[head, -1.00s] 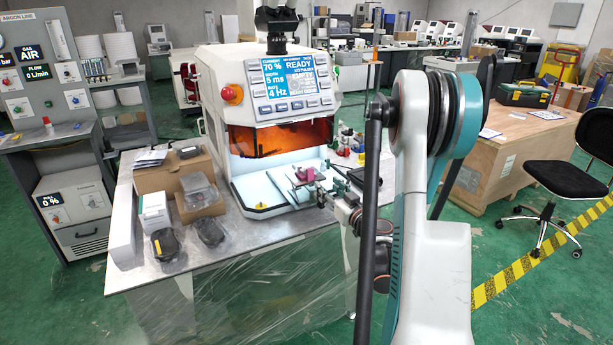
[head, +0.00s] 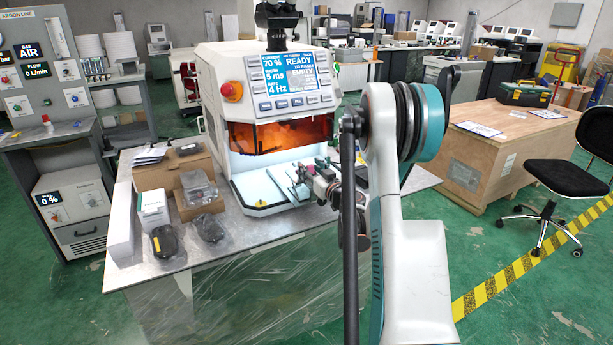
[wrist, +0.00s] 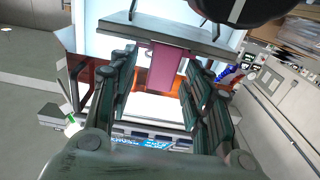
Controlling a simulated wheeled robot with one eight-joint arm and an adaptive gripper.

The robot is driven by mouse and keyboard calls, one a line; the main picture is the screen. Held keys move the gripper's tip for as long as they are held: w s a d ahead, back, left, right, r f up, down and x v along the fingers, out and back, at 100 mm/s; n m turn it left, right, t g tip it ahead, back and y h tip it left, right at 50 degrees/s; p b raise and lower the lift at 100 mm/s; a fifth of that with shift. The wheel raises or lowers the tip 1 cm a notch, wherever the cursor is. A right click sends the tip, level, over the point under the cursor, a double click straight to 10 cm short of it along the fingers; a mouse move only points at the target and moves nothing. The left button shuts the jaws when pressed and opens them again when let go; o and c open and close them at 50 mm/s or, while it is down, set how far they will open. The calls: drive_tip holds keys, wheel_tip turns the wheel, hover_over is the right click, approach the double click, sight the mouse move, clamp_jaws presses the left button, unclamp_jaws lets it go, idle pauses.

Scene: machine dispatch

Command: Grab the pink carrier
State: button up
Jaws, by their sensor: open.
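The pink carrier (wrist: 163,68) shows in the wrist view as a flat pink piece next to a grey bar. It lies between the dark green fingers of my gripper (wrist: 162,72), with a gap visible on each side. In the head view my gripper (head: 298,182) is open at the front of the white machine's lit work bay (head: 262,188). There the gripper and arm cover the carrier, and I cannot make it out clearly.
The machine (head: 215,75) stands on a metal table (head: 245,225). Cardboard boxes (head: 160,172) and dark wrapped items (head: 208,228) sit to its left. A wooden crate (head: 455,175) and black chair (head: 550,185) stand to the right.

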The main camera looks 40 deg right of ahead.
drive_tip(key=shift+w+d, duration=0.15)
drive_tip(key=shift+w, duration=0.45)
drive_tip(key=c, duration=0.9)
drive_tip(key=shift+r, duration=0.2)
